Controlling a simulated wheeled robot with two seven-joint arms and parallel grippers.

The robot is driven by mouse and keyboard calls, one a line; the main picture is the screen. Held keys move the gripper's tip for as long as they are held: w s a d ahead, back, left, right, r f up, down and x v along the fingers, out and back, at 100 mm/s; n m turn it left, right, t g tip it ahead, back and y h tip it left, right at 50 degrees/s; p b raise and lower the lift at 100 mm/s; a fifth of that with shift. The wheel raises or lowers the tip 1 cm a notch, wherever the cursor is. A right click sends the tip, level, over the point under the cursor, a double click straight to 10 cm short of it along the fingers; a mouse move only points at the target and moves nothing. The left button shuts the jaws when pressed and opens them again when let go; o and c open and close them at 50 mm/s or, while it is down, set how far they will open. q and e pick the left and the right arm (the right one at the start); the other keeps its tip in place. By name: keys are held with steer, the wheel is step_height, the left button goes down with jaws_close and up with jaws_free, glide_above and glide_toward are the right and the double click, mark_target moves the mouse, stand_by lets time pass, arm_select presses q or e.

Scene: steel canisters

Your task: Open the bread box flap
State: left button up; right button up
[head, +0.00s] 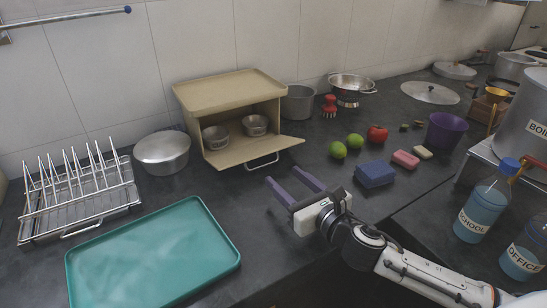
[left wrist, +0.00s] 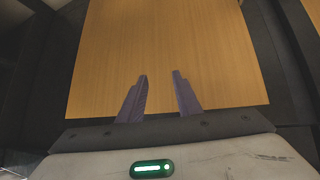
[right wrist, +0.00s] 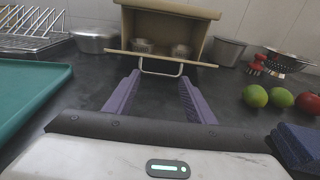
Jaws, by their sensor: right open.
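The tan bread box (head: 228,90) stands on the dark counter against the tiled wall. Its flap (head: 236,154) is hinged down and lies about level in front, with a metal handle (head: 262,161) on its front edge. Two small steel bowls show inside. My right gripper (head: 293,180) is open and empty, a little in front of the flap and apart from it. In the right wrist view the flap's handle (right wrist: 161,69) is ahead, between and beyond the fingers. My left gripper (left wrist: 158,77) shows only in its wrist view, open and empty, before a wooden panel (left wrist: 160,45).
A teal tray (head: 155,262) and a wire dish rack (head: 80,197) lie to the left, with a steel bowl (head: 162,151) behind. Limes (head: 338,150), a tomato (head: 377,134) and a blue sponge (head: 375,174) lie right of my right gripper. A grey pot (head: 298,103) stands beside the box.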

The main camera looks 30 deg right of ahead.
mark_target(269, 165)
steer(key=shift+s+r, duration=0.15)
steer(key=shift+s, duration=0.15)
steer(key=c, duration=0.4)
steer(key=shift+w, duration=0.3)
steer(key=c, duration=0.3)
steer(key=w, duration=0.2)
steer(key=w+f, duration=0.1)
steer(key=w, duration=0.5)
steer(key=shift+a+f, duration=0.15)
steer(key=shift+f, duration=0.15)
jaws_close()
steer(key=shift+w, duration=0.5)
steer(key=shift+f, duration=0.1)
